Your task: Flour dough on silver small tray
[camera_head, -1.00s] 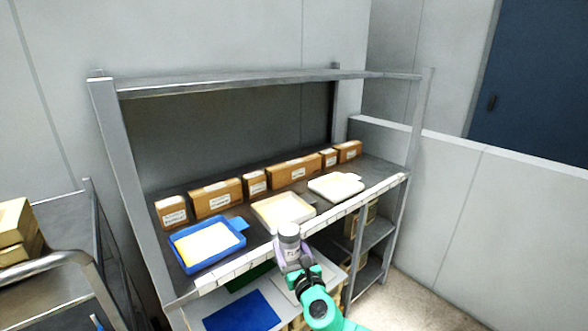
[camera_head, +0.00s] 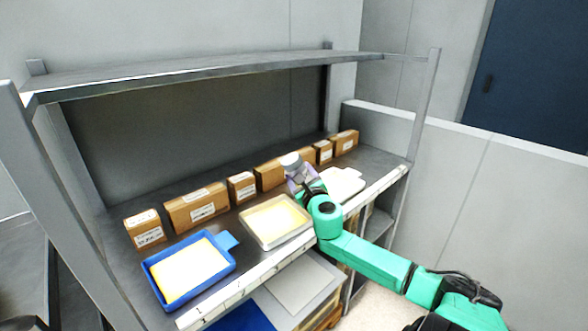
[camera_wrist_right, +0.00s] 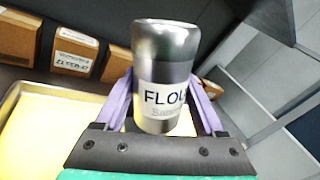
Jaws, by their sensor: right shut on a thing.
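My right gripper (camera_head: 300,180) is shut on a silver flour shaker (camera_wrist_right: 165,60) with a white "FLOUR" label. The shaker stands roughly upright between the purple fingers in the right wrist view, and its top (camera_head: 291,160) shows in the head view. The silver small tray (camera_head: 250,229) with pale yellow dough (camera_head: 280,220) lies on the shelf, left of and below the gripper. It also shows at the left of the right wrist view (camera_wrist_right: 12,100). I cannot tell whether flour lies on the dough. My left gripper is not in view.
A blue tray (camera_head: 230,266) with yellow dough lies to the left, and a white board (camera_head: 345,183) to the right. Several cardboard boxes (camera_head: 196,207) line the back of the shelf. An upper shelf (camera_head: 220,72) and metal posts frame the space.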

